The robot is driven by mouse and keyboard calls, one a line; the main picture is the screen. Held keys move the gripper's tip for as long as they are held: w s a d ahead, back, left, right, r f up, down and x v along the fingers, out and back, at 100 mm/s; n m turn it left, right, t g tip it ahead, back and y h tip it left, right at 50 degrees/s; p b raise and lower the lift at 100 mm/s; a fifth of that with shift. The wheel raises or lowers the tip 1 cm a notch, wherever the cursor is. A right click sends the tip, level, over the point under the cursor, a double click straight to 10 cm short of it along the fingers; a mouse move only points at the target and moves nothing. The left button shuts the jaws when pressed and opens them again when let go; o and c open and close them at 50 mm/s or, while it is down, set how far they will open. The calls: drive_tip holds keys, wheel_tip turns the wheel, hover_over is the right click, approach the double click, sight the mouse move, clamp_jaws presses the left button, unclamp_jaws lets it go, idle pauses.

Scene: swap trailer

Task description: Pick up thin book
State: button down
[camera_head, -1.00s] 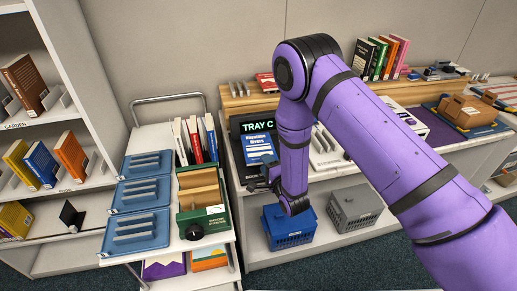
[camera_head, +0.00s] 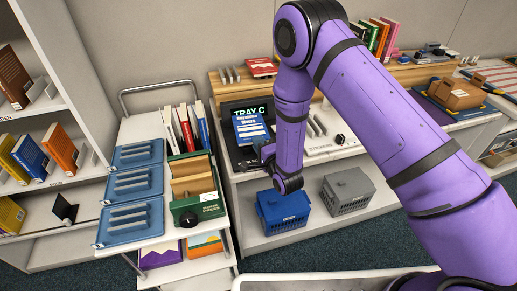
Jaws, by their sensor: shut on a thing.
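The thin book (camera_head: 249,129) is blue with white lettering on its cover. It stands upright, tilted a little, in front of the TRAY C display (camera_head: 249,109) and covers part of it. My gripper (camera_head: 262,153) is at the book's lower right edge and is shut on it. My purple arm hides part of the jaws and the area right of the book. I cannot tell whether the book's lower edge touches anything.
A cart (camera_head: 148,231) at left carries blue trays (camera_head: 134,187), upright books and a green box (camera_head: 197,206). A blue crate (camera_head: 283,210) and a grey crate (camera_head: 350,190) sit on the low shelf. A bookcase stands at far left. Carpet lies in front.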

drive_tip(key=r+v, duration=0.1)
drive_tip(key=v, duration=1.5)
drive_tip(key=shift+d+r, duration=0.2)
drive_tip(key=shift+r, duration=0.15)
